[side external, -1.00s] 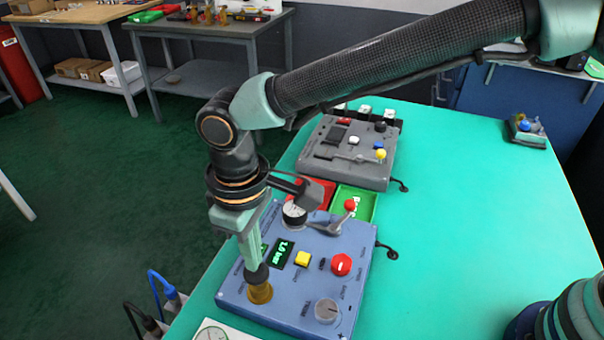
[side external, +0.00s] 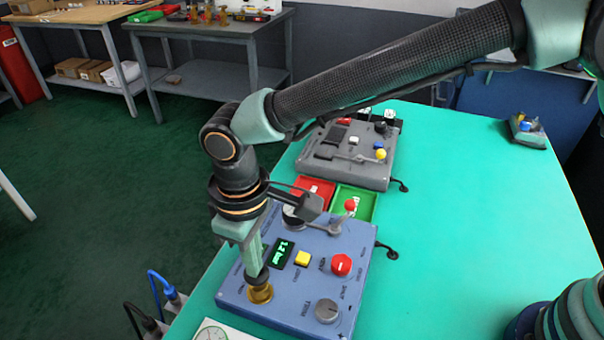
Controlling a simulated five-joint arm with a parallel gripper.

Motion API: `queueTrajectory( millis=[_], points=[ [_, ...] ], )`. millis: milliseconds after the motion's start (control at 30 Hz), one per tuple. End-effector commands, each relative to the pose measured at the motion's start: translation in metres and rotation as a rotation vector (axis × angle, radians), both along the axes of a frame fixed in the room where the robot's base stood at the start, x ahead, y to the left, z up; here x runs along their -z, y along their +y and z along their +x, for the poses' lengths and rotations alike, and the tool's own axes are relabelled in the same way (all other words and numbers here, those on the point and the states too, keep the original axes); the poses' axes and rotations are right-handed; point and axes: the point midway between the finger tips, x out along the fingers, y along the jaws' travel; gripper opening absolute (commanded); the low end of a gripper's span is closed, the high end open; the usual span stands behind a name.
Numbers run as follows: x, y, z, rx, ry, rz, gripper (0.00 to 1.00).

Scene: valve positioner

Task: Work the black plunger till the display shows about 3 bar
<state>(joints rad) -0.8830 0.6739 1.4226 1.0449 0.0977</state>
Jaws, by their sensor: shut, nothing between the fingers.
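The black plunger (side external: 258,281) stands in a brass-coloured collar (side external: 260,294) at the front left of the blue panel box (side external: 300,312). My gripper (side external: 256,270) is shut and points down, its tips at the top of the plunger, apparently touching it; the contact itself is partly hidden. The small display (side external: 282,253), just right of my fingers, has green digits that seem to read about 1.2 bar.
Red (side external: 322,186) and green (side external: 371,202) trays and a grey box (side external: 375,173) stand behind.

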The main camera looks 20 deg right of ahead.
Motion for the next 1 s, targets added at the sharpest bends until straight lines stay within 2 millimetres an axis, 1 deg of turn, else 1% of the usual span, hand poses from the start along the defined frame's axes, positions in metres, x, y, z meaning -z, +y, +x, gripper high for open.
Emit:
queueTrajectory(
  millis=[633, 833, 1000],
  points=[
    [0.019, 0.000, 0.000, 0.000, 0.001, -0.001, 0.00],
    [0.016, 0.000, 0.000, 0.000, 0.000, 0.000, 0.00],
    [0.006, 0.000, 0.000, 0.000, -0.001, 0.001, 0.00]
  ],
)
